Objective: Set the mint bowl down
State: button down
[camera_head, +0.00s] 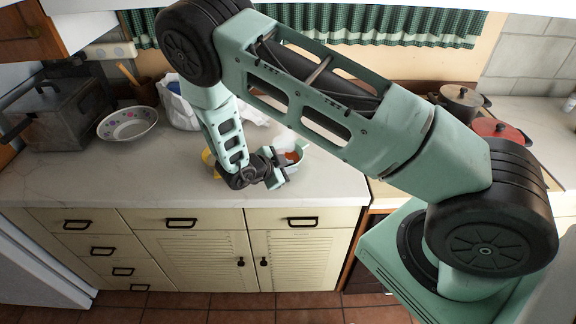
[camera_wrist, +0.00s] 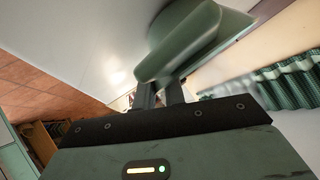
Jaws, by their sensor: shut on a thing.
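The mint bowl (camera_wrist: 190,40) fills the upper middle of the wrist view, tilted in the picture. Its rim is between the two fingers of my gripper (camera_wrist: 160,92), which is shut on it. In the head view my gripper (camera_head: 279,173) is over the front part of the pale counter, with the mint bowl (camera_head: 299,147) just beyond it and partly hidden by the arm. Something orange-red (camera_head: 291,156) shows at the bowl; I cannot tell if it is inside or behind. Whether the bowl touches the counter (camera_head: 165,185) is unclear.
A yellow thing (camera_head: 208,161) sits close left of my gripper, partly hidden. A patterned white bowl (camera_head: 127,123), a white bag (camera_head: 177,110) and a dark metal box (camera_head: 62,112) stand further left. Pots (camera_head: 461,100) stand at right. The front left counter is clear.

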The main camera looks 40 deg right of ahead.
jog(key=c, duration=1.5)
grip_release()
jog(key=shift+f, duration=0.1)
